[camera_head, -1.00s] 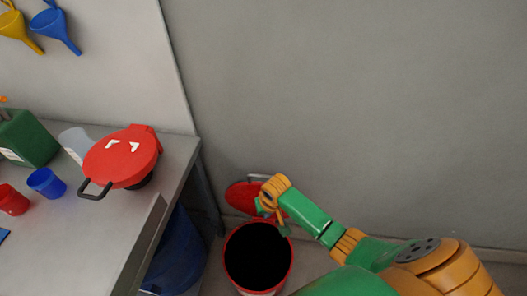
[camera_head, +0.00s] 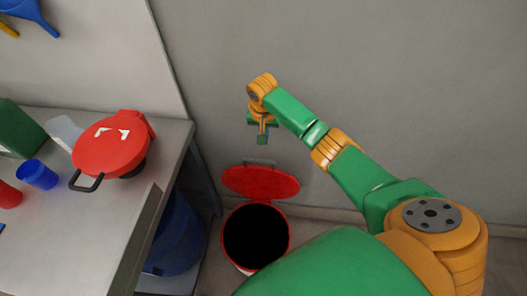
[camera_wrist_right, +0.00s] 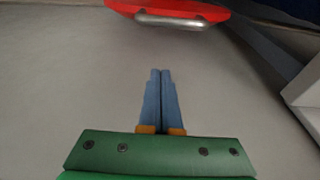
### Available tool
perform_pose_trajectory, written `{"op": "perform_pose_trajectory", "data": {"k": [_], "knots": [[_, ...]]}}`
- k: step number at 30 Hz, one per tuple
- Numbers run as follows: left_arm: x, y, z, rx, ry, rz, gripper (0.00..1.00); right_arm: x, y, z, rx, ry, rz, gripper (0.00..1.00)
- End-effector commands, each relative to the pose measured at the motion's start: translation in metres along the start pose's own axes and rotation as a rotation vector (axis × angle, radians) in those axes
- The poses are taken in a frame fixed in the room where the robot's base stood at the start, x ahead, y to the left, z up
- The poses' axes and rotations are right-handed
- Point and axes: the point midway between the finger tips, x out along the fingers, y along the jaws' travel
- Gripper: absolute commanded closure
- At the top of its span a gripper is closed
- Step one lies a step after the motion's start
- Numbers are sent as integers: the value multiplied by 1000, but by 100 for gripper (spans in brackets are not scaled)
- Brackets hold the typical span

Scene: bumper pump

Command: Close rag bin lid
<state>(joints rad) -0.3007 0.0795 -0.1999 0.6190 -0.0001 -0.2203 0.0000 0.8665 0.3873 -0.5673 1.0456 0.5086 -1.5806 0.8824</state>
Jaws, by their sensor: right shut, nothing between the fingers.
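The rag bin (camera_head: 225,250) stands on the floor right of the bench, its red rim around a dark inside. Its red lid (camera_head: 262,182) is open, tilted up behind the mouth toward the wall, with a grey handle (camera_head: 259,163) at its far edge. My right gripper (camera_head: 262,138) hangs above and apart from the lid, near the wall. In the right wrist view its blue fingers (camera_wrist_right: 161,100) are together and empty. The lid (camera_wrist_right: 170,6) and handle (camera_wrist_right: 175,22) show at the top of that view, beyond the fingertips. My left gripper is not in view.
A metal bench (camera_head: 60,225) at the left holds a red lidded vessel (camera_head: 108,150), a blue cup (camera_head: 36,174), a red cup (camera_head: 9,194) and a green container (camera_head: 18,130). A blue drum (camera_head: 176,235) stands beneath it. The grey wall is close behind the bin.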

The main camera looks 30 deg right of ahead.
Motion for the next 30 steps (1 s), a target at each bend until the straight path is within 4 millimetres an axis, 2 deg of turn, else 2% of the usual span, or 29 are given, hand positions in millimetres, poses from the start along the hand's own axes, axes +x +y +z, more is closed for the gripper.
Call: {"op": "perform_pose_trajectory", "data": {"k": [1, 7, 8, 9, 13, 18, 30], "knots": [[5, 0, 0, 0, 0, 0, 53, 14, 1, 1, 1, -2, 3, 100], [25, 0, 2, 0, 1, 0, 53, 60, 0, 2, 0, -2, 2, 100], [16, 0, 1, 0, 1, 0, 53, 55, 0, 2, -3, 0, 1, 100], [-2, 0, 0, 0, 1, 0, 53, 43, 1, 8, -6, 1, 1, 100], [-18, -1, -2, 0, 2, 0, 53, 38, 0, 26, -6, 1, 1, 100], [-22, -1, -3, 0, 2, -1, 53, 40, 1, 37, -3, 2, 0, 100], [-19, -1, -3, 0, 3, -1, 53, 42, 0, 37, -3, 8, 0, 100]]}}
